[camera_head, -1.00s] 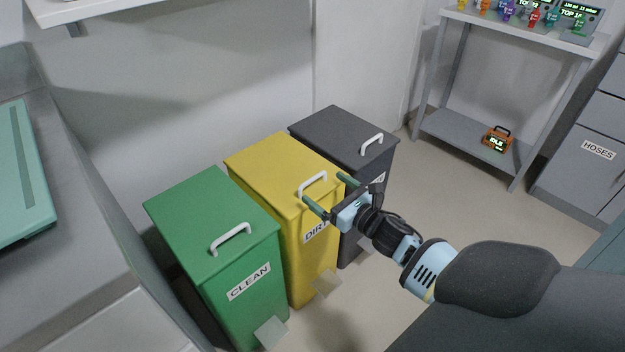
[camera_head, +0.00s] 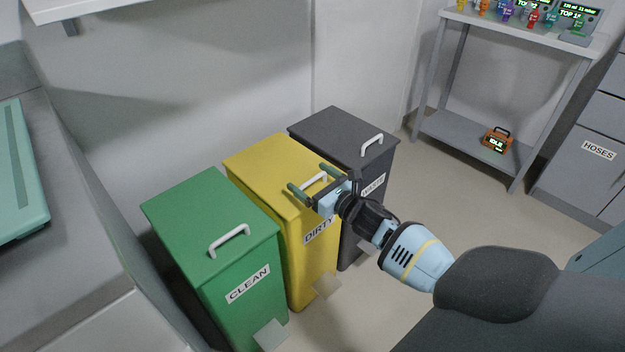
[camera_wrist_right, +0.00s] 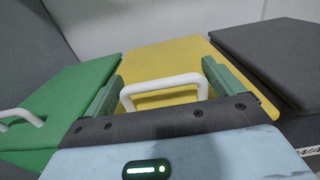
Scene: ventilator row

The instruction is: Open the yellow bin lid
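The yellow bin (camera_head: 312,262), labelled DIRTY, stands between a green and a dark grey bin. Its yellow lid (camera_head: 268,165) lies flat and closed, with a white handle (camera_head: 314,182) near the front edge. My right gripper (camera_head: 306,178) is open over the front of the lid, its green fingers on either side of the handle. In the right wrist view the handle (camera_wrist_right: 165,84) stands between the two fingers (camera_wrist_right: 163,88), which appear apart from it. Part of the handle is hidden behind the gripper in the head view. My left gripper is not in view.
The green CLEAN bin (camera_head: 205,220) stands left and the dark grey bin (camera_head: 335,135) right, both closed with white handles. A grey shelf table (camera_head: 470,143) holds an orange device (camera_head: 497,140) on its lower shelf. Floor is free between bins and table.

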